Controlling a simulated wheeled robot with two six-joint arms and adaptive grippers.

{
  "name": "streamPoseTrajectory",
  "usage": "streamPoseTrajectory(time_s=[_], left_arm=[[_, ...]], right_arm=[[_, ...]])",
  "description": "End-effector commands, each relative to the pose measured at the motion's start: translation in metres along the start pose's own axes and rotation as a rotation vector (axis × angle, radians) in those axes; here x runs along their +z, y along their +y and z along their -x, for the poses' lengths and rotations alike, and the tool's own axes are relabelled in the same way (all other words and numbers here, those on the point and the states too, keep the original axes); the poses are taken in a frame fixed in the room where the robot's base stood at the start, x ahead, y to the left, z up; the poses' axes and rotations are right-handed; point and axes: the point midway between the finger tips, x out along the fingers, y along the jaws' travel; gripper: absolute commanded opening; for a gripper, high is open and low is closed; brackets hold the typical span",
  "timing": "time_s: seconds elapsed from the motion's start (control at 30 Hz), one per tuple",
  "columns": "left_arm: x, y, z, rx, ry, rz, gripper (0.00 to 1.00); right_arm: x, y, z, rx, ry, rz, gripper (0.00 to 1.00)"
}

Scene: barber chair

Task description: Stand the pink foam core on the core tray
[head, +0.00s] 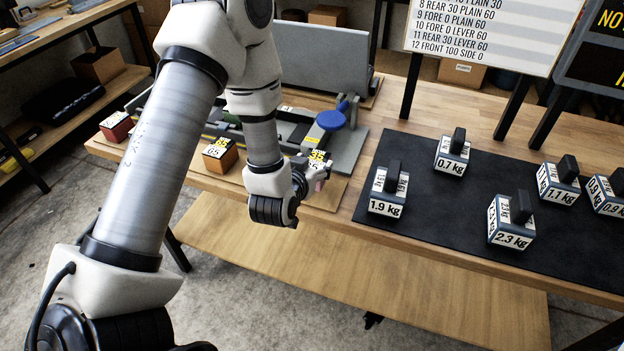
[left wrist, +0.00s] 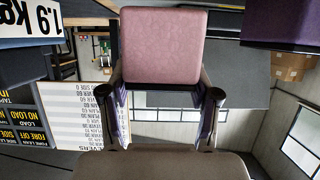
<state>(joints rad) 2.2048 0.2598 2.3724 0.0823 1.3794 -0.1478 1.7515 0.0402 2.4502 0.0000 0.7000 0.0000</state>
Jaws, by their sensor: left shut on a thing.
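The pink foam core (left wrist: 160,45) shows large between the fingers of my left gripper (left wrist: 160,92) in the left wrist view. The gripper is shut on it. In the head view my left gripper (head: 304,186) is over the front edge of the bench, and only a small pink bit of the core (head: 319,186) shows beside the fingers. A thin tan board (head: 329,197), which may be the core tray, lies behind the gripper. My arm hides much of it. My right gripper is not in view.
A brown block (head: 220,157) and a red block (head: 116,127) stand to the left on the bench. A grey fixture with a blue round part (head: 331,121) is behind the gripper. A black mat (head: 415,205) with several labelled weights lies to the right.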

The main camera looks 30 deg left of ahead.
Motion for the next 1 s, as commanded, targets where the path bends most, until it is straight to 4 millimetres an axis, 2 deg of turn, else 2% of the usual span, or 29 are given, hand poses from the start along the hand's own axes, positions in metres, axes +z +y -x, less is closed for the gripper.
streamPoseTrajectory(time_s=[0.1, 0.2, 0.53, 0.57, 0.6, 0.63, 1.0], left_arm=[[0.019, 0.0, -0.007, 0.0, -0.007, -0.002, 0.25], [0.03, 0.0, -0.012, 0.001, -0.003, -0.001, 0.25], [0.035, 0.0, -0.014, 0.001, -0.001, 0.0, 0.25], [0.034, 0.0, -0.014, 0.001, -0.002, 0.0, 0.69], [0.034, 0.0, -0.013, 0.001, -0.002, 0.0, 0.83], [0.034, 0.0, -0.013, 0.001, -0.002, 0.0, 0.87], [0.028, 0.0, -0.011, 0.0, -0.001, 0.0, 0.87]], right_arm=[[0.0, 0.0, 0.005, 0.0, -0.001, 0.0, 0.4], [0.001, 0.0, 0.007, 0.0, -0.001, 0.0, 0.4], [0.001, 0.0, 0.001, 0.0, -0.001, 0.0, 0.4], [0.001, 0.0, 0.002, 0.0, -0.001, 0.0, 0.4], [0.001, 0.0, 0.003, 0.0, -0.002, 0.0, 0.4], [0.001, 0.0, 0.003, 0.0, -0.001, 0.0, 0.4], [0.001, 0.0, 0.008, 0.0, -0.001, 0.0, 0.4]])
